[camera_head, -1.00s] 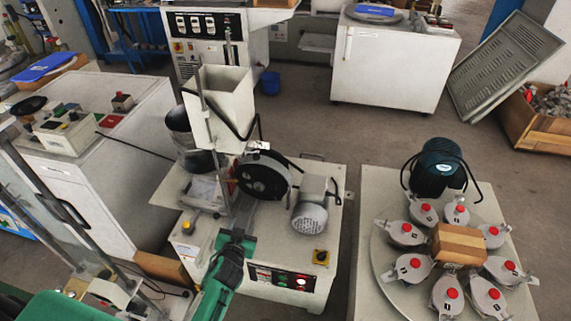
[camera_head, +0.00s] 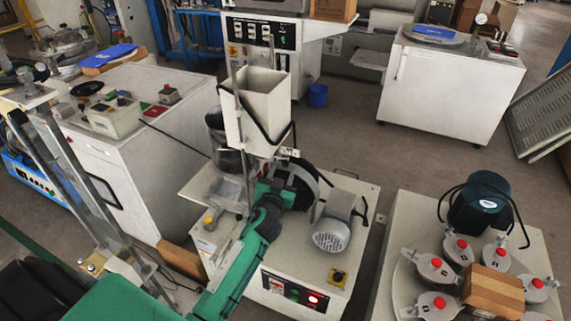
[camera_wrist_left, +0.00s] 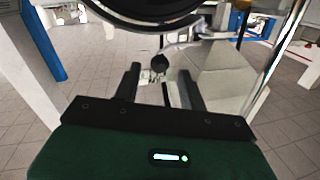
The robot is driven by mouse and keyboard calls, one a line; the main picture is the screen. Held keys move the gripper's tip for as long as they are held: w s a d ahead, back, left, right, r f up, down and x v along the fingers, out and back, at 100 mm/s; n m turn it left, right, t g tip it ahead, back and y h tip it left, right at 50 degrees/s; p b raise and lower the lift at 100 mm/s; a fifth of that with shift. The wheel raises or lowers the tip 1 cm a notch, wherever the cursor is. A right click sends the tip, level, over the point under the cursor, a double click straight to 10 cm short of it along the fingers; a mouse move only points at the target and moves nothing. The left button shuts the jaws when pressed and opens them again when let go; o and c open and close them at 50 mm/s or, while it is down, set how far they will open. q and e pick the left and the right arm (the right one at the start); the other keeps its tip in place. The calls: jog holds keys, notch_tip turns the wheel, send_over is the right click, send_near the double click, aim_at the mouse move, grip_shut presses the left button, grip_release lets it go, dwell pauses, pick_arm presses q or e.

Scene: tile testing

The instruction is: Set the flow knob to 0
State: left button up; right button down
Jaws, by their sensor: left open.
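The flow knob is probably the small dark round knob (camera_wrist_left: 159,63) in the left wrist view. It shows between and beyond the fingers of my left gripper (camera_wrist_left: 160,70), which are spread apart with nothing held. I cannot tell whether the fingertips touch the knob. In the head view, my green left arm reaches to the testing machine (camera_head: 317,273), with its end below the white hopper (camera_head: 258,105) and beside the dark wheel (camera_head: 300,170). The knob and my fingertips are hard to make out there. Any scale marking is unreadable. My right gripper is out of view.
A grey motor (camera_head: 333,225) stands on the machine right of the wheel. A plastic container (camera_head: 226,190) sits left of my arm's end. A white cabinet (camera_head: 120,165) stands left. A table with red-capped jars (camera_head: 437,266) and a cardboard box (camera_head: 492,290) is at right.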

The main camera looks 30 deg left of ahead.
aim_at(285, 164)
pick_arm(q)
jog(key=shift+x, duration=2.45)
grip_shut()
